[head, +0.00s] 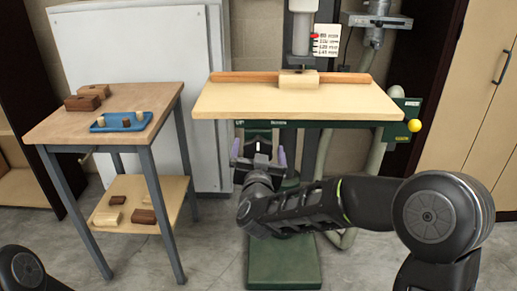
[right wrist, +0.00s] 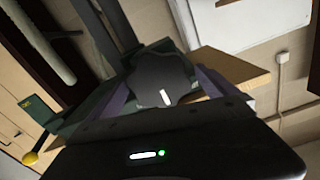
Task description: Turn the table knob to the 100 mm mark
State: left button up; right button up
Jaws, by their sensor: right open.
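A dark rounded piece with a white line, which looks like the table knob (right wrist: 163,74), is below the front edge of the machine's wooden table (head: 230,101). My right gripper (head: 259,153) is open, with its purple fingers on either side of this piece. In the right wrist view the gripper (right wrist: 165,86) also straddles it; I cannot tell whether the fingers touch it. A white card with mm marks (head: 327,41) hangs on the column, with a red pointer (head: 315,37) near its upper rows. The small numbers are hard to read. My left gripper is out of view.
A wood block (head: 299,79) and a long fence (head: 240,77) are on the machine table. A yellow ball (head: 415,125) sticks out at its right. A side table (head: 60,127) with a blue tray (head: 122,122) and blocks stands at left. Floor between is clear.

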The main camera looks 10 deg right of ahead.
jog(key=shift+w+d, duration=0.1)
jog(key=shift+w, duration=0.35)
jog(key=shift+c, duration=0.5)
jog(key=c, duration=1.2)
jog(key=shift+c, duration=0.2)
